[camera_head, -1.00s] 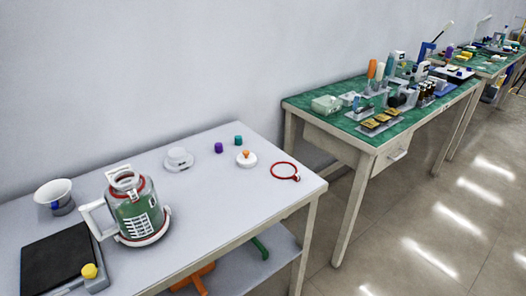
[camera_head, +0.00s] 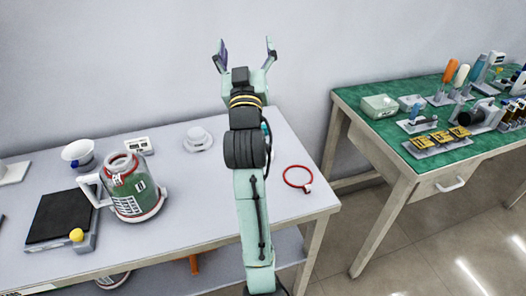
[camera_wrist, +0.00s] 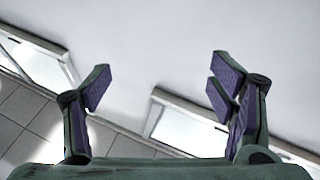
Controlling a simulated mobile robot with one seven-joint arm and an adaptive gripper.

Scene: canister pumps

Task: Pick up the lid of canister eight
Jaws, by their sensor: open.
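A green canister (camera_head: 134,201) with a white handle and a red band around its neck stands upright on the white table. Its number is too small to read. A white round lid-like piece with a knob (camera_head: 198,138) lies on the table to its right, left of my arm. I cannot tell whether it belongs to canister eight. My gripper (camera_head: 246,44) is open and empty, raised in front of the wall, fingers pointing up in the head view. Its spread fingers also show in the wrist view (camera_wrist: 160,84), with nothing between them.
A black-topped scale (camera_head: 58,215) with a yellow knob and a white cup (camera_head: 79,154) are at the left. A small white box (camera_head: 139,145) stands behind the canister. A red ring (camera_head: 297,178) lies near the table's right end. A green-topped bench (camera_head: 440,152) with tools stands further right.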

